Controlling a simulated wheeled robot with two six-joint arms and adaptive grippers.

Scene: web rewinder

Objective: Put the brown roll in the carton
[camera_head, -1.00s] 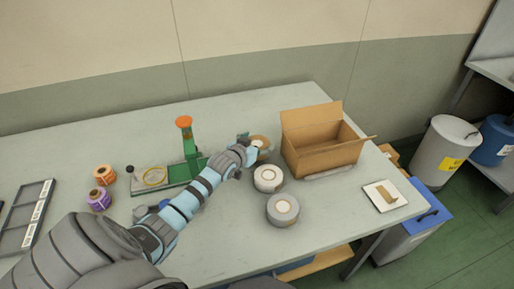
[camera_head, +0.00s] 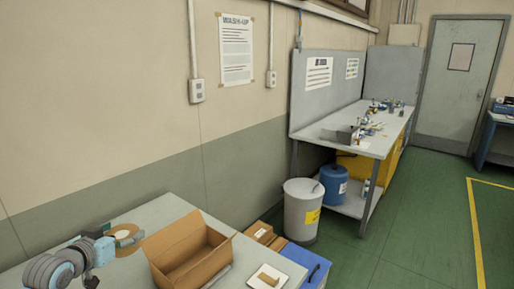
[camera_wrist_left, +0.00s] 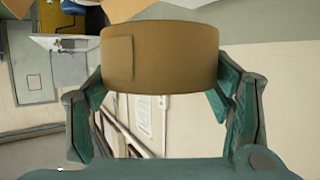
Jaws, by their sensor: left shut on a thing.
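The brown roll (camera_head: 125,236) is held in my left gripper (camera_head: 112,238), near the left edge of the carton and raised above the table. In the left wrist view the brown roll (camera_wrist_left: 160,57) fills the space between the two green fingers of my left gripper (camera_wrist_left: 165,85), which is shut on it. The open cardboard carton (camera_head: 190,262) stands on the table to the right of the roll, its flaps up and its inside looking empty from here. My right gripper is in neither view.
The grey table (camera_head: 150,210) has a white card (camera_head: 268,277) near its right end. Beyond that end are brown boxes (camera_head: 262,235), a blue-lidded bin (camera_head: 306,262), a grey bin (camera_head: 302,210) and a blue drum (camera_head: 333,184). A wash-up bench (camera_head: 345,140) stands farther back.

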